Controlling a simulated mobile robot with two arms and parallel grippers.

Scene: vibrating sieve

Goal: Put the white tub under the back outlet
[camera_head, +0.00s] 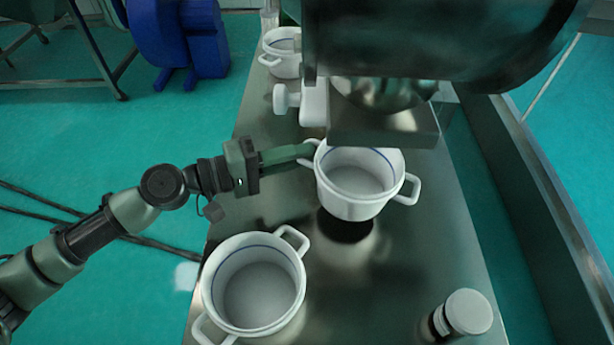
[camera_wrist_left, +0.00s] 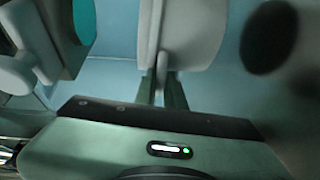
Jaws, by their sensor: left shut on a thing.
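A white two-handled tub (camera_head: 350,203) with a blue line inside its rim hangs just in front of and partly below a square metal outlet (camera_head: 385,128). My left gripper (camera_head: 303,153) is shut on this tub's left handle. A dark shadow beneath suggests that the tub is off the bench. In the left wrist view my left gripper's fingers (camera_wrist_left: 160,90) close around the handle, with the pale tub wall (camera_wrist_left: 190,35) beyond. The outlet hides part of the tub's back rim. My right gripper is not in view.
A similar white tub (camera_head: 222,318) stands at the front left of the metal bench (camera_head: 400,270), another (camera_head: 286,66) at the far left. The dark sieve body (camera_head: 430,45) overhangs the bench. A white knob (camera_head: 282,98) juts out left. A white-lidded jar (camera_head: 468,312) stands front right.

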